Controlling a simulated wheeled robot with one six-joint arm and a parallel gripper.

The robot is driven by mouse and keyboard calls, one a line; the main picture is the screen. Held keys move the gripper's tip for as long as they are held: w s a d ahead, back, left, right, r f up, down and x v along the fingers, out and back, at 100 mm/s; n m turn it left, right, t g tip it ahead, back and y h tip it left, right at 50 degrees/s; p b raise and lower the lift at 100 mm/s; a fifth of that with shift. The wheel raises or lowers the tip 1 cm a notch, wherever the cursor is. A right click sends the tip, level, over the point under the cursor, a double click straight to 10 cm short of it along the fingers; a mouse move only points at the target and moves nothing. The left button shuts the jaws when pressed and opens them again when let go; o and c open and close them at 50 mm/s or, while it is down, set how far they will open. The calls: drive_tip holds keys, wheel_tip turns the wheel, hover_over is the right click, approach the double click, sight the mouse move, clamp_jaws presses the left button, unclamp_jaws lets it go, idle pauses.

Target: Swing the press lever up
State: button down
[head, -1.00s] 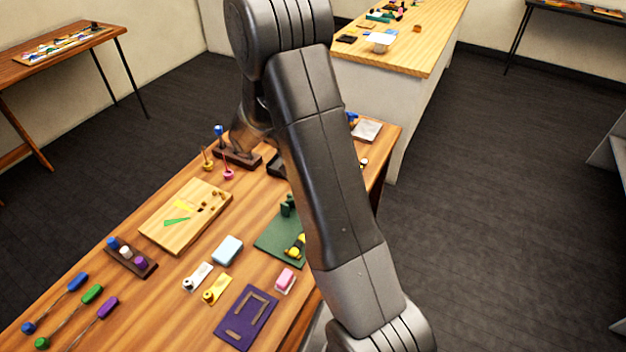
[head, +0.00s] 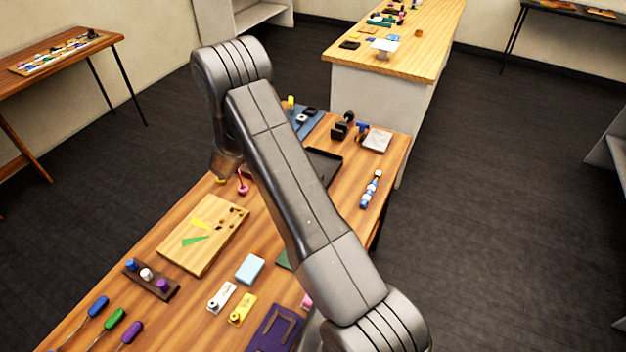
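I cannot tell for certain which object is the press. A small black device (head: 343,128) with a rounded top stands near the far end of the wooden table. Beside it is a blue T-shaped piece (head: 362,130) at the edge of a light grey plate (head: 377,141). No lever position can be made out on either. My arm crosses the middle of the head view, and its far end bends down over the table's left edge. My gripper's fingers are hidden, well left of the black device. The green mat (head: 283,261) is mostly hidden behind my arm.
A black tray (head: 325,165) lies partly behind my arm. A blue-and-white beaded piece (head: 371,189) lies near the right edge. A pink piece (head: 243,186) stands near the arm's end. A wooden board (head: 190,255), a light blue block (head: 250,268) and a purple mat (head: 262,333) fill the near side.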

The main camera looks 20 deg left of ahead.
idle(0.4)
drive_tip(key=c, duration=1.2)
unclamp_jaws()
drive_tip(key=shift+a, duration=0.2)
drive_tip(key=shift+c, duration=0.2)
drive_tip(key=shift+d, duration=0.15)
